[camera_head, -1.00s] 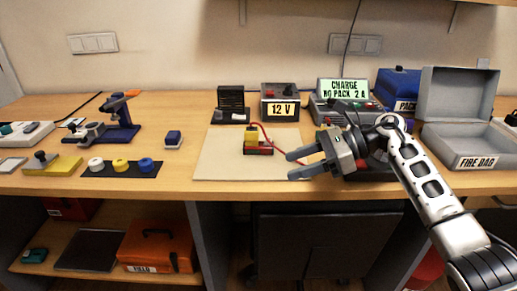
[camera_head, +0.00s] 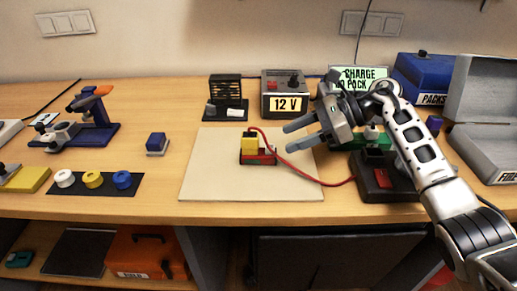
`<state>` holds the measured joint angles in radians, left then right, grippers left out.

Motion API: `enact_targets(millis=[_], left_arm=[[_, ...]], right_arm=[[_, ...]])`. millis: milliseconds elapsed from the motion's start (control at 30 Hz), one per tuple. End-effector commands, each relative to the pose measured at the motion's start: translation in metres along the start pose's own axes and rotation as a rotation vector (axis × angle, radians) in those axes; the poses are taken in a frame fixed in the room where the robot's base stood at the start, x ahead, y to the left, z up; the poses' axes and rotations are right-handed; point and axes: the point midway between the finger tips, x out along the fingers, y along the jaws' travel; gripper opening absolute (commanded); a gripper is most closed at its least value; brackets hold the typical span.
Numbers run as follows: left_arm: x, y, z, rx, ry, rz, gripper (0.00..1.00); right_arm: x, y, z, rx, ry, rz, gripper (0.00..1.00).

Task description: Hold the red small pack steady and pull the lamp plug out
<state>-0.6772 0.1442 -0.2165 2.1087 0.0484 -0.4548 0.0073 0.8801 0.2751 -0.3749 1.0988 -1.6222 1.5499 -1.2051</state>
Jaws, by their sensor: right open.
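My left gripper is not in view.
A 12 V supply (camera_head: 285,83) and a black slatted unit (camera_head: 226,90) stand behind the mat. A charger (camera_head: 362,78) and a blue packs box (camera_head: 422,68) stand back right. A blue tool stand (camera_head: 95,130) and colored knobs (camera_head: 92,180) are left. The mat's left part is clear.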

Motion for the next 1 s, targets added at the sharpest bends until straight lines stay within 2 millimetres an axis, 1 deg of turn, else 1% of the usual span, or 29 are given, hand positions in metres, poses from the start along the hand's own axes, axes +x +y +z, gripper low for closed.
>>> enact_targets(millis=[33, 267, 300, 400, 500, 733, 1000], left_arm=[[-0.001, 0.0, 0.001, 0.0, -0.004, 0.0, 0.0], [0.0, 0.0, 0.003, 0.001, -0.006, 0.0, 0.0], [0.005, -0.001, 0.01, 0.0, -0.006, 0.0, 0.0], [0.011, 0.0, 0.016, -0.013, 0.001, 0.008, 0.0], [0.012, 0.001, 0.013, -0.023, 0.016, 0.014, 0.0], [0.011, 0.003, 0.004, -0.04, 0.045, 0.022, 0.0], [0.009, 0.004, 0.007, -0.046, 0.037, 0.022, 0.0]], right_arm=[[0.009, 0.001, 0.001, 0.001, -0.002, 0.003, 0.51], [0.043, 0.001, 0.0, 0.002, -0.002, 0.002, 0.51], [0.05, 0.0, -0.004, 0.0, 0.0, 0.0, 0.51], [0.063, 0.0, -0.005, -0.001, 0.0, 0.0, 0.51], [0.072, 0.0, -0.003, -0.002, 0.0, 0.001, 0.51], [0.082, 0.0, -0.001, 0.0, 0.0, -0.001, 0.51], [0.082, 0.0, 0.0, 0.0, 0.0, 0.0, 0.51]])
